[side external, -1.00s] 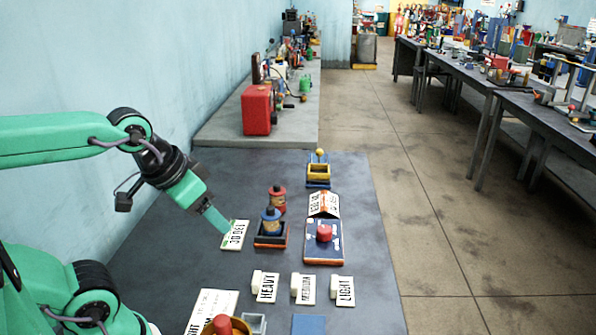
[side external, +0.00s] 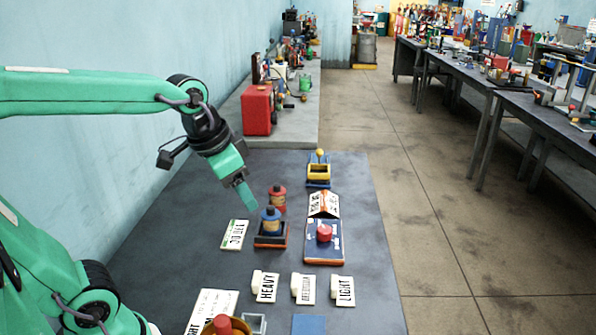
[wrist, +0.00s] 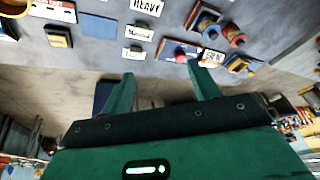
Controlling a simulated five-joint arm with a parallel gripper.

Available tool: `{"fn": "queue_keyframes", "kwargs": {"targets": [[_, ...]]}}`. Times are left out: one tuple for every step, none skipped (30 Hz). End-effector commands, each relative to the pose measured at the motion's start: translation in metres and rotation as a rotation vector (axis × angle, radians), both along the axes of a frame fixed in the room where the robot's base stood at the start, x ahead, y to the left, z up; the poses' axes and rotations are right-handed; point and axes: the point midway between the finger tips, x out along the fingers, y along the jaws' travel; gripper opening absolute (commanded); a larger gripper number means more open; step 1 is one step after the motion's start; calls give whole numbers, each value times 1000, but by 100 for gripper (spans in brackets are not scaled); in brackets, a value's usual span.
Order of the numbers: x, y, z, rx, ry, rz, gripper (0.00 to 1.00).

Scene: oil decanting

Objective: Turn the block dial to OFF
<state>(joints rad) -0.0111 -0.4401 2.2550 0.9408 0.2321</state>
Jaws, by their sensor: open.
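The block dial is a red knob (side external: 323,233) on a dark blue block (side external: 324,254) with an orange front edge, on the dark table right of centre. White marks sit on the block around the knob; I cannot read the knob's setting. My gripper (side external: 247,208) is above the table, left of the dial and apart from it. In the wrist view my gripper (wrist: 163,82) shows two green fingers spread with nothing between them. The blue block (wrist: 172,48) appears there beyond the fingertips.
A folded sign (side external: 323,204) stands behind the dial. HEAVY (side external: 266,287), MEDIUM (side external: 303,289) and LIGHT (side external: 342,290) signs stand in front.

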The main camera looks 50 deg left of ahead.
Motion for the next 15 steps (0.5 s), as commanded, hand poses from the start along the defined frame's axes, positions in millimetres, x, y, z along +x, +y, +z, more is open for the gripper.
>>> {"fn": "queue_keyframes", "kwargs": {"targets": [[11,1,0,10,18,-24,61],[17,1,0,15,26,-39,61],[24,1,0,25,37,-60,61],[30,2,-1,29,45,-75,61],[36,2,-1,35,53,-91,61],[44,3,-2,43,64,-112,61],[50,3,-3,48,71,-127,61],[56,3,-4,53,79,-144,61],[64,4,-5,60,89,-164,61],[70,4,-7,65,98,-180,61],[76,5,-8,70,106,-197,61],[84,5,-10,75,116,-217,61],[90,6,-12,80,124,-233,61],[96,6,-14,84,133,-249,61],[104,7,-17,90,142,-270,61]]}}
